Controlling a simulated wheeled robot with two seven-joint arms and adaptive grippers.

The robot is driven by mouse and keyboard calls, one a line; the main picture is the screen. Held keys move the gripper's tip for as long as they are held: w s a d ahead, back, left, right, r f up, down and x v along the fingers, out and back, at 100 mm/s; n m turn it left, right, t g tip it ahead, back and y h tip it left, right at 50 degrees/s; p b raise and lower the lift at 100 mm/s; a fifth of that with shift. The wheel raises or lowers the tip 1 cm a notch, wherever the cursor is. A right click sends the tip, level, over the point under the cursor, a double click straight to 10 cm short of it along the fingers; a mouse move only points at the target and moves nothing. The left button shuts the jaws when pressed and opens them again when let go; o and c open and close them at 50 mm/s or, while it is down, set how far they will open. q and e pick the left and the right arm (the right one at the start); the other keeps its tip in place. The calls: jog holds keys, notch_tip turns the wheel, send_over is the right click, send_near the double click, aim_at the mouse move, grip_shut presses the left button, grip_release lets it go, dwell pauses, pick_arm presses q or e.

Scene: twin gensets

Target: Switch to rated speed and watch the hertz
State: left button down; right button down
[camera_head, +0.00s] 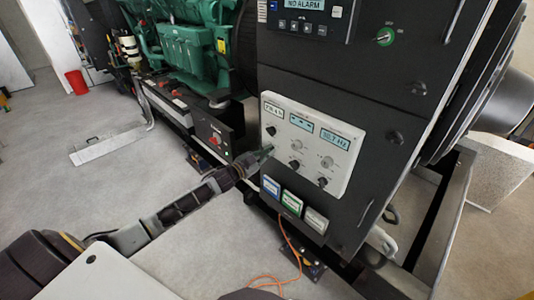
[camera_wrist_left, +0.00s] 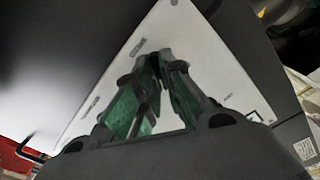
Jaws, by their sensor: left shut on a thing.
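The white control panel (camera_head: 309,165) is on the dark cabinet front. It also fills the middle of the left wrist view (camera_wrist_left: 205,55). Its right display (camera_head: 335,138) shows a reading in HZ, possibly 30.7, but the digits are too small to be sure. Two other displays and several dark and light knobs show on the panel. My left gripper (camera_head: 267,152) reaches the panel's lower left. Its green-padded fingers (camera_wrist_left: 172,68) are closed together against the panel, shut on a small switch that they hide. My right gripper is out of view.
An orange cable (camera_head: 267,279) lies on the floor. The green engine (camera_head: 187,50) stands behind; floor at left is open.

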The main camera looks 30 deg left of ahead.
pick_arm(q)
jog(key=c, duration=1.5)
grip_release()
jog(key=shift+c, duration=0.2)
jog(key=shift+s, duration=0.2)
jog(key=v, duration=1.1)
jog(key=shift+s+a, duration=0.2)
jog(key=shift+s, duration=0.05)
